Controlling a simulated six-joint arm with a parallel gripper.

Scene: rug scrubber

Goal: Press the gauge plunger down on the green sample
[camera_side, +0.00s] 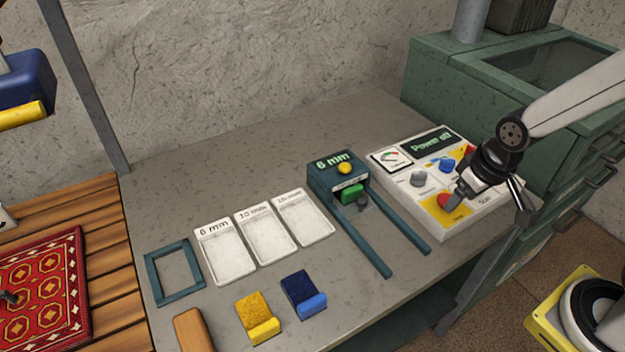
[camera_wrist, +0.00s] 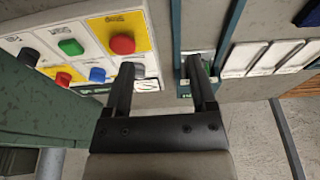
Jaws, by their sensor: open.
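The teal gauge (camera_side: 325,178) stands on the bench with a "6 mm" display on its top. Its plunger has a yellow knob (camera_side: 344,168), which looks raised above the gauge top. The green sample (camera_side: 352,191) sits in the gauge's front opening, with a dark grey round piece just in front of it. My gripper (camera_side: 484,200) is open and empty over the right part of the control panel, to the right of the gauge. In the wrist view my gripper (camera_wrist: 161,74) has its fingers apart, and the right finger partly hides the gauge (camera_wrist: 184,88). The plunger is not clear there.
The white control panel (camera_side: 387,178) carries a red button (camera_side: 447,202), knobs and a "Power off" display. Two teal rails (camera_side: 368,245) run forward from the gauge. Three white labelled trays (camera_side: 268,240), a yellow block (camera_side: 258,318) and a blue block (camera_side: 303,294) lie left.

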